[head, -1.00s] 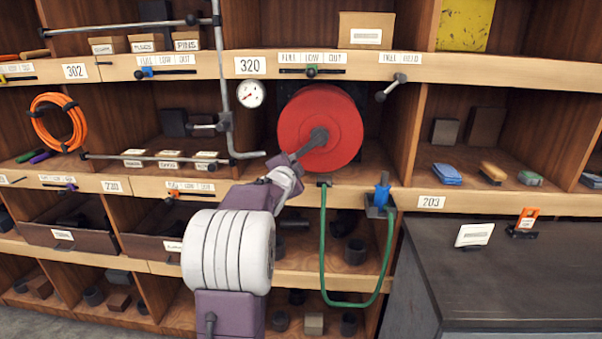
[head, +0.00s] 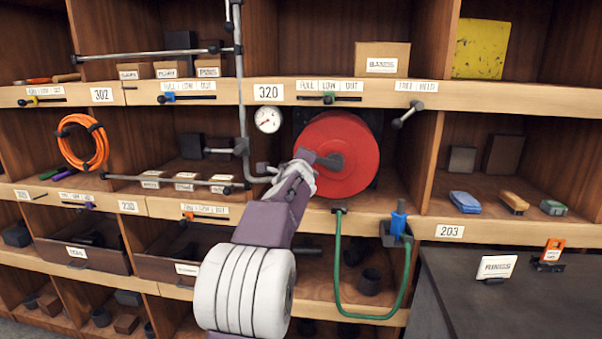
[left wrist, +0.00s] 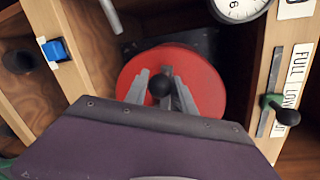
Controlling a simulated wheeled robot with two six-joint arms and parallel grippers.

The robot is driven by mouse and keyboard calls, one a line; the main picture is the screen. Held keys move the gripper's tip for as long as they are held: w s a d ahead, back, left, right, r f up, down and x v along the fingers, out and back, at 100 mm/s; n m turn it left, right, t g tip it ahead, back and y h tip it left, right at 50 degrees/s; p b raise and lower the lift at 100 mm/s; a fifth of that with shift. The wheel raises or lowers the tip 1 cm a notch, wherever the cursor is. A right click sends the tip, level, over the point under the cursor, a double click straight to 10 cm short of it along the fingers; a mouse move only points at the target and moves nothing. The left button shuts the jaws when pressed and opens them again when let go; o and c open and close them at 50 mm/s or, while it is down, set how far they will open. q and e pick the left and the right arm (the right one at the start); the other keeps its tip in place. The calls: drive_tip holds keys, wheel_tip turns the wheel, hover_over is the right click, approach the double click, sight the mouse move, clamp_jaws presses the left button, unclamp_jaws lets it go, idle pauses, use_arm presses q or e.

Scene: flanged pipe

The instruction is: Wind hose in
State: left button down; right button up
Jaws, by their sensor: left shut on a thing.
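The red hose reel (head: 357,165) stands in an open shelf bay, with a dark crank (head: 333,161) on its face pointing left. My left gripper (head: 304,160) is at the crank's outer end. In the left wrist view, its grey fingers (left wrist: 160,88) are closed around the black crank knob (left wrist: 160,85), with the red disc (left wrist: 205,80) behind. The green hose (head: 340,285) hangs in a loop below the reel, from a dark outlet (head: 339,210) to the blue nozzle (head: 398,220) in a dark holder (head: 388,237). My right gripper is not in view.
A round gauge (head: 268,119) and a grey pipe (head: 241,110) are left of the reel. A grey lever (head: 408,113) sticks out at the upper right. Slider labels line the shelf edges. A coil of orange hose (head: 82,142) hangs at the left. A dark counter (head: 480,290) is at the lower right.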

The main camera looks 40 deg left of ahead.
use_arm(q)
drive_tip(key=shift+w+d+r+m+y, duration=0.1)
drive_tip(key=shift+d+r+m+y, duration=0.1)
drive_tip(key=shift+r+m, duration=0.45)
drive_tip(key=shift+w+d+r+m+y, duration=0.1)
drive_tip(key=shift+d+r+m, duration=0.05)
drive_tip(key=shift+r+m, duration=0.45)
drive_tip(key=c, duration=1.1)
unclamp_jaws()
drive_tip(key=shift+d, duration=0.1)
drive_tip(key=shift+o, duration=0.2)
drive_tip(key=shift+w, duration=0.1)
drive_tip(key=b+v, duration=0.1)
drive_tip(key=v, duration=0.8)
drive_tip(key=shift+d, duration=0.1)
